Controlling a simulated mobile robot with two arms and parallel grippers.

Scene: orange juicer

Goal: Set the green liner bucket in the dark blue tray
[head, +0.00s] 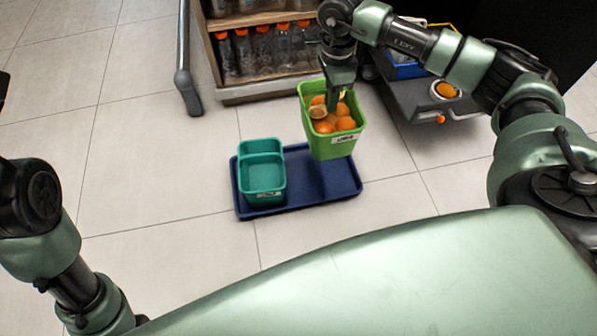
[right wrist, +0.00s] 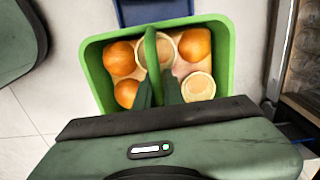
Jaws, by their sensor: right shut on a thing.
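The green liner bucket (head: 334,145) holds several oranges and cut orange halves. My right gripper (head: 334,98) reaches down into it from above and is shut on it. In the right wrist view, the fingers (right wrist: 158,92) close around the bucket's green middle strip (right wrist: 151,55). The dark blue tray (head: 325,184) lies on the floor, and the bucket hangs over its right back part, apparently above it. A bit of the tray also shows in the right wrist view (right wrist: 150,12). My left gripper is out of view; only parts of the left arm show.
A teal two-part bin (head: 262,178) stands in the tray's left half. Behind is a shelf (head: 260,92) of orange-capped bottles. A grey open drawer or ledge (head: 430,104) is at right. The floor left of the tray is clear.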

